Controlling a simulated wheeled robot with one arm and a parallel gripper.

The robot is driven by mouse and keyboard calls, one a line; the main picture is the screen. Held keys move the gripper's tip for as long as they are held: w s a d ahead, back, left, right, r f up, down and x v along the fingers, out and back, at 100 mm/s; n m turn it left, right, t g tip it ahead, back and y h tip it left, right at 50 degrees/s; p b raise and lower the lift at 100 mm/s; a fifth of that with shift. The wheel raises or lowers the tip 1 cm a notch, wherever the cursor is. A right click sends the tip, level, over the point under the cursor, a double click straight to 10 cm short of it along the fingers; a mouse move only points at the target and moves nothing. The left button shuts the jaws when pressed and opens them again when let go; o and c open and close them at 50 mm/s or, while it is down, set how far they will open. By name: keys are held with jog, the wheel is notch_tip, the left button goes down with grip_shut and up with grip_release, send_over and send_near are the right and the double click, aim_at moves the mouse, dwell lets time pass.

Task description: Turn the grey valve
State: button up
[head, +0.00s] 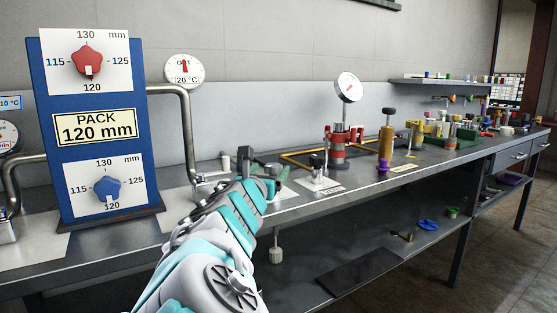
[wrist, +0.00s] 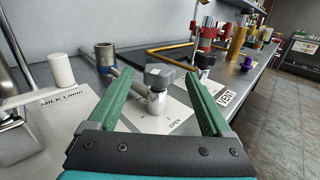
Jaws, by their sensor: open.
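The grey valve (wrist: 158,77) has a dark grey, blocky handle on a short silver stem. It stands on a white plate (wrist: 160,117) marked OPEN in the wrist view. My gripper (wrist: 160,75) is open, with one green finger on each side of the valve and visible gaps to it. Whether the fingertips are level with the handle, I cannot tell. In the head view my gripper (head: 263,168) is over the bench and mostly hides this valve.
A similar dark-handled valve (head: 318,163) stands close on the right by a VENT label (wrist: 226,97). A white cylinder (wrist: 61,70) and a pipe fitting (wrist: 105,54) are on the left. A blue PACK panel (head: 98,95) stands at the bench's left.

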aim_at(276, 164)
jog(key=shift+w+f, duration=0.25)
jog(key=shift+f, duration=0.05)
jog(key=shift+w+d, duration=0.1)
jog(key=shift+w, duration=0.2)
jog(key=shift+w+d, duration=0.2)
jog(key=shift+w, duration=0.95)
jog(key=shift+w+d, duration=0.2)
jog(key=shift+w, duration=0.95)
jog(key=shift+w+d, duration=0.2)
jog(key=shift+w, duration=0.95)
grip_shut()
